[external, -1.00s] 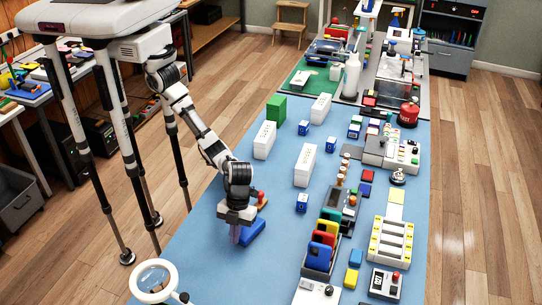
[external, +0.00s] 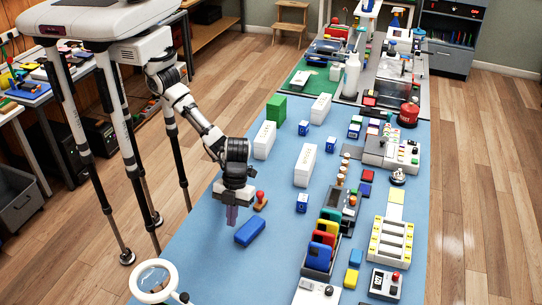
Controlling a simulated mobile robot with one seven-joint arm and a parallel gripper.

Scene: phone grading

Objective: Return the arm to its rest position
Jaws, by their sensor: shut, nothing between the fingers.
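My gripper (external: 231,216) hangs from my white and black arm above the left edge of the blue table mat (external: 262,272). Its fingers point down and are shut with nothing between them. A blue block (external: 250,231) lies on the mat just right of and below the gripper in the external view, apart from it. A small red-knobbed stamp-like object (external: 260,199) stands close to the gripper's right.
White boxes (external: 305,165) and a green block (external: 276,109) stand farther back. A rack of coloured phone-like slabs (external: 322,245) and a control box (external: 384,282) are at the right. A round magnifier (external: 154,280) is at the front left. The mat between block and rack is clear.

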